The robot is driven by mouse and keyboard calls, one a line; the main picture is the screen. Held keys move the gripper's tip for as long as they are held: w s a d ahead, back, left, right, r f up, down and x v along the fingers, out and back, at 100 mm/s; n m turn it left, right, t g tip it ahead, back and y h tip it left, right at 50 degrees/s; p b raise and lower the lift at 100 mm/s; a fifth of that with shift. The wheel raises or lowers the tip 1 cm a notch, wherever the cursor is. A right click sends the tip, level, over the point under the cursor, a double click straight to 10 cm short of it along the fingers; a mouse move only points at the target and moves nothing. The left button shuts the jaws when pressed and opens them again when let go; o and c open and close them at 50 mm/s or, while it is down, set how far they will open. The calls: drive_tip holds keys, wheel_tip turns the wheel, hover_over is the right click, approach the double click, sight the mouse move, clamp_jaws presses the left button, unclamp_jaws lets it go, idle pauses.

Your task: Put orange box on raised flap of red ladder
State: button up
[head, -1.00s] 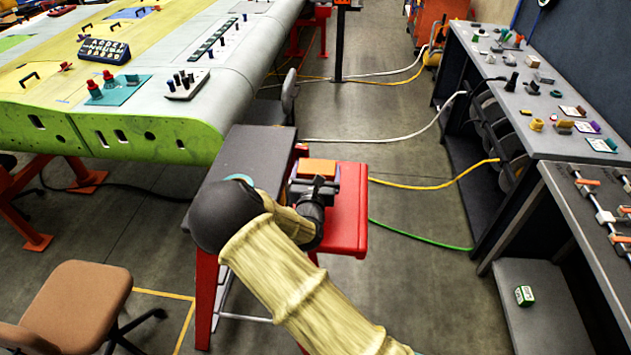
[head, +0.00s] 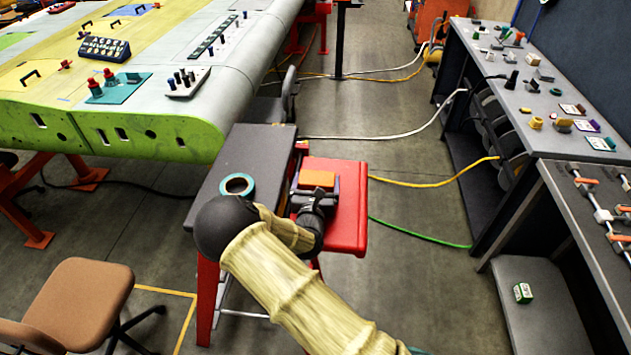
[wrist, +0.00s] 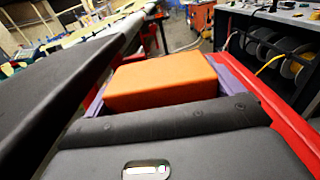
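The orange box (head: 318,180) is between the purple fingers of my gripper (head: 317,187), over the red raised flap (head: 349,222) of the ladder. In the wrist view the orange box (wrist: 160,82) fills the space between the fingers, with the red flap (wrist: 270,105) to its right. My gripper is shut on the box. I cannot tell whether the box touches the flap; its underside is hidden. The red ladder (head: 207,300) has a dark grey top (head: 250,150) to the left of the flap. My arm hides part of the ladder.
A teal-rimmed ring (head: 237,186) lies on the dark grey top beside my arm. The green-edged wing (head: 150,140) is at the left, a brown chair (head: 80,295) at lower left. A workbench (head: 550,140) stands at right, with cables on the open floor between.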

drive_tip(key=shift+o, duration=0.3)
drive_tip(key=shift+r, duration=0.1)
drive_tip(key=shift+r, duration=0.15)
drive_tip(key=shift+s, duration=0.3)
drive_tip(key=s+b, duration=0.4)
drive_tip(key=s, duration=0.7)
drive_tip(key=shift+s+a, duration=0.15)
drive_tip(key=shift+s, duration=0.1)
